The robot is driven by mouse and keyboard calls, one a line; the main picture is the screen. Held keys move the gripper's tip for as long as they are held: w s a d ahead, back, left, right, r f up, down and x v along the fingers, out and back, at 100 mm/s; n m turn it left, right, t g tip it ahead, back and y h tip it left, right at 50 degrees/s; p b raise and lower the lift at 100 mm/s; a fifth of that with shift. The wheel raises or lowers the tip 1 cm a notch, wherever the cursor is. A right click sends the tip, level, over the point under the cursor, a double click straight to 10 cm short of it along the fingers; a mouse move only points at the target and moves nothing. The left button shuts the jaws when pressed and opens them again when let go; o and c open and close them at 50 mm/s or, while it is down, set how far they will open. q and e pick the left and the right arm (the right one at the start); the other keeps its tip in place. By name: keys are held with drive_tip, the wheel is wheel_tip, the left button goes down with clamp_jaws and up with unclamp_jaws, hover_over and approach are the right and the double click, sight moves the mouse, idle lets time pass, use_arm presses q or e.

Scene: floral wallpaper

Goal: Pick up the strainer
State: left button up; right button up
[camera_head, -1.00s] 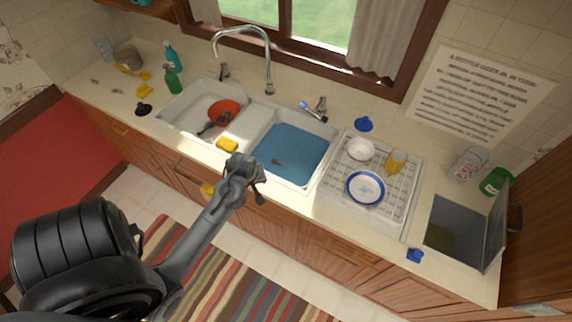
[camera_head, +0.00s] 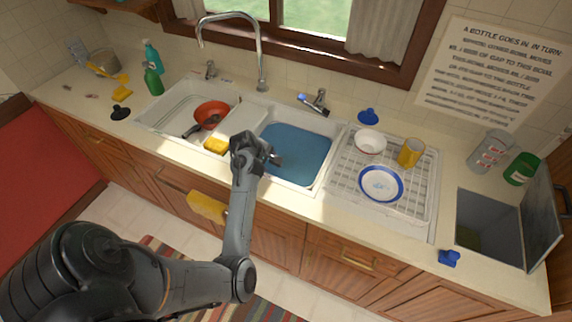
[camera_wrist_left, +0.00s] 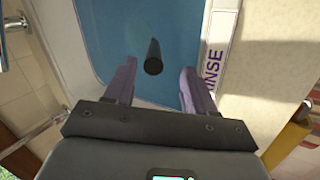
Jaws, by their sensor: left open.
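A dark handle (camera_wrist_left: 153,57) sticks up from the blue water in the right sink basin (camera_head: 296,152). Whatever it belongs to is hidden under the water, so I cannot tell whether it is the strainer. My left gripper (camera_head: 264,155) is over the left front part of this basin. In the left wrist view, the open gripper (camera_wrist_left: 157,70) has the handle showing between its two fingers, with a gap on each side. A red-orange bowl-shaped item (camera_head: 211,112) with a dark-handled utensil lies in the left basin. My right gripper is out of view.
A yellow sponge (camera_head: 216,145) lies beside the gripper at the sink edge. The tall faucet (camera_head: 262,60) rises behind the basins. A dish rack (camera_head: 345,185) with a plate, bowl and cup stands right. A black round item (camera_head: 120,113) lies on the left counter.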

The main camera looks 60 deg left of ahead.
use_arm(q)
drive_tip(key=shift+w+a+b+x, duration=0.15)
drive_tip(key=shift+b+x, duration=0.05)
drive_tip(key=shift+x, duration=1.15)
drive_tip(key=shift+w+a+b+x, duration=0.1)
drive_tip(key=shift+a+b+x, duration=0.05)
drive_tip(key=shift+x, duration=1.25)
drive_tip(key=shift+w+a+f, duration=0.1)
drive_tip(key=shift+w+f, duration=0.2)
drive_tip(key=shift+f, duration=0.1)
clamp_jaws()
